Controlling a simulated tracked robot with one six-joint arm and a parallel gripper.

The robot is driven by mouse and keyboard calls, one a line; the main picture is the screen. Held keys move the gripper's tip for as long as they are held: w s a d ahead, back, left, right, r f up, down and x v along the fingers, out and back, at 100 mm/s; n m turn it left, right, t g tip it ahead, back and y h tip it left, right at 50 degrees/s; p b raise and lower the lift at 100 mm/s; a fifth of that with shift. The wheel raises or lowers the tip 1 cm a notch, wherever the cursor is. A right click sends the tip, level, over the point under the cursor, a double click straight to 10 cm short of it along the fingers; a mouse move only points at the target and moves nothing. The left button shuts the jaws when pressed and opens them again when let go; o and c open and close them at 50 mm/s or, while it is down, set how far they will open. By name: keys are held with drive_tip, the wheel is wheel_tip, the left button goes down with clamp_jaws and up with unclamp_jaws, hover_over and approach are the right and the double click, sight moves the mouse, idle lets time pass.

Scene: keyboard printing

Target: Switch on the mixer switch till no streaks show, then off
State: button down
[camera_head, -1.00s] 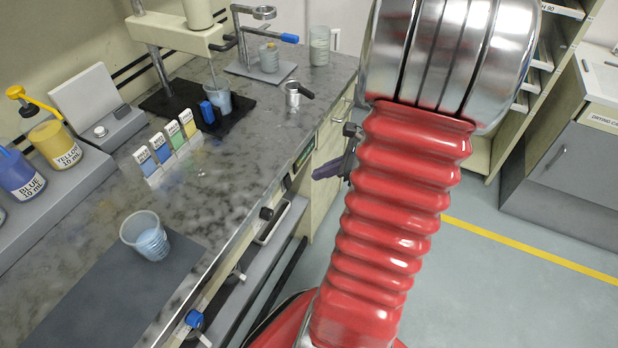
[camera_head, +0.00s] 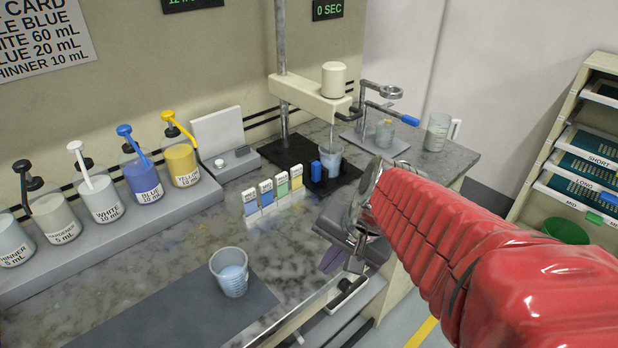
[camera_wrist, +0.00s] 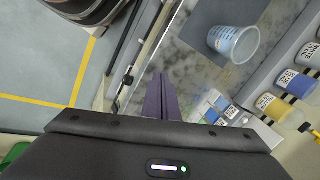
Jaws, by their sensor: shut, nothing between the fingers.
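The mixer (camera_head: 318,99) stands at the back of the bench, a cream head on a metal post. A cup (camera_head: 331,160) of pale blue liquid sits under it on a black base; streaks cannot be made out. A blue upright piece (camera_head: 316,171), apparently the mixer switch, stands on the base just left of the cup. A display (camera_head: 327,9) behind reads 0 SEC. My gripper (camera_head: 333,259), with purple fingers, is shut and empty near the bench's front edge, in front of the mixer. Its fingers also show in the wrist view (camera_wrist: 160,80), pointing along the edge.
Another cup (camera_head: 231,275) with pale blue liquid stands on a dark mat at the front. Coloured cards (camera_head: 267,194) stand left of the mixer. Several pump bottles (camera_head: 143,178) line the back left. A blue-handled stand (camera_head: 385,108) is right of the mixer.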

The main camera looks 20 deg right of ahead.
drive_tip(key=s+a+r+n+t+h, duration=0.1)
drive_tip(key=s+a+r+n, duration=0.3)
drive_tip(key=n, duration=0.6)
wheel_tip(320, 180, up, 2)
drive_tip(key=a+h, duration=0.1)
drive_tip(key=a, duration=0.1)
drive_tip(key=shift+a+t, duration=0.4)
drive_tip(key=shift+d, duration=0.1)
